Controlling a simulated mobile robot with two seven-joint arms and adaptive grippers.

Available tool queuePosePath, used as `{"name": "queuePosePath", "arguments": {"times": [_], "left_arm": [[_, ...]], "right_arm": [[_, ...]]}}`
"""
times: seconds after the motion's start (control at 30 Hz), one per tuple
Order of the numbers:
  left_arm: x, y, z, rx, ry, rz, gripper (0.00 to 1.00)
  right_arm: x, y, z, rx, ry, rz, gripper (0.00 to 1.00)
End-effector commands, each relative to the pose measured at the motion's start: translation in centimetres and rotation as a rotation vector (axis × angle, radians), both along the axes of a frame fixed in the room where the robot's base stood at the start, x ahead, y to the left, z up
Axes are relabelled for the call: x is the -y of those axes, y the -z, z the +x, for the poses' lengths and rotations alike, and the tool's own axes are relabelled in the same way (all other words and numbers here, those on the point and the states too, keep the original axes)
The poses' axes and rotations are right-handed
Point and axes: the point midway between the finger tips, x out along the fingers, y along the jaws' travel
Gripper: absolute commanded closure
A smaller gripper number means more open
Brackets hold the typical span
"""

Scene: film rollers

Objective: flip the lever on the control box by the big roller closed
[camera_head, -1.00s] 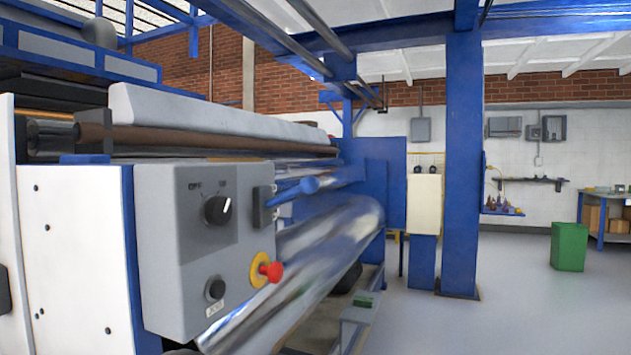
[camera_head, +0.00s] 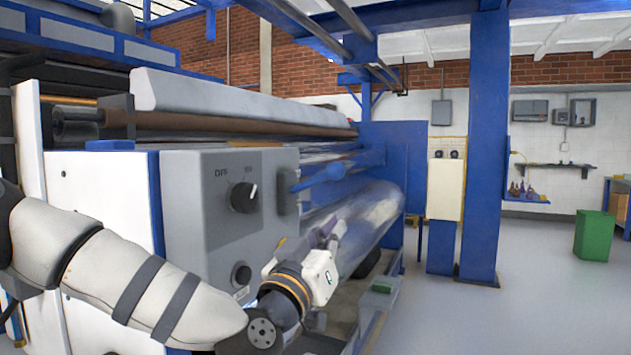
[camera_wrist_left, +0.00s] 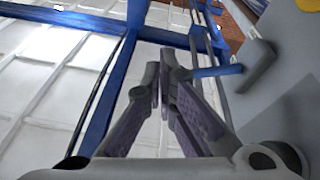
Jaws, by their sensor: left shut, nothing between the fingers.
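The grey control box (camera_head: 225,215) stands beside the big shiny roller (camera_head: 375,215). Its blue lever (camera_head: 320,177) sticks out from the right side of the box, pointing right and slightly up. In the left wrist view the lever (camera_wrist_left: 218,71) shows to the right of the fingertips, with its grey mount (camera_wrist_left: 257,62) on the box side. My left gripper (camera_head: 332,228) is below the lever, in front of the roller, apart from the lever. Its fingers (camera_wrist_left: 160,75) are shut and empty, pointing up. The box's lower right corner is hidden by my left arm. My right gripper is out of view.
A black rotary knob (camera_head: 243,197) and a smaller black knob (camera_head: 241,274) are on the box front. A blue post (camera_head: 485,140) stands right of the roller. A green bin (camera_head: 594,235) is at the far right. The floor there is clear.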

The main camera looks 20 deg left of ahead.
Motion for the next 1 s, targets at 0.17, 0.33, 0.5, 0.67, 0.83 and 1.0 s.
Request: {"name": "queuePosePath", "arguments": {"times": [0.17, 0.33, 0.5, 0.67, 0.83, 1.0], "left_arm": [[-2.8, -8.6, -0.6, 0.191, -0.086, -0.043, 1.0], [-3.7, -11.0, -1.0, 0.246, -0.114, -0.056, 1.0], [-3.7, -11.0, -1.0, 0.246, -0.114, -0.056, 1.0], [-3.6, -11.1, -0.7, 0.245, -0.114, -0.055, 1.0], [-3.5, -12.4, 1.6, 0.246, -0.115, -0.056, 1.0], [-3.2, -13.8, 5.1, 0.24, -0.114, -0.056, 1.0]], "right_arm": [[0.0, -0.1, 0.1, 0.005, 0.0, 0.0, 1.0], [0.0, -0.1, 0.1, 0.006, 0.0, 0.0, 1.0], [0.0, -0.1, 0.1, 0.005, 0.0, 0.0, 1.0], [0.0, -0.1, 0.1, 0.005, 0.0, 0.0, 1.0], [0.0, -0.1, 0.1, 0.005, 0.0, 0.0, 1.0], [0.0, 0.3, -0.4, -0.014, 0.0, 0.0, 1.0]]}}
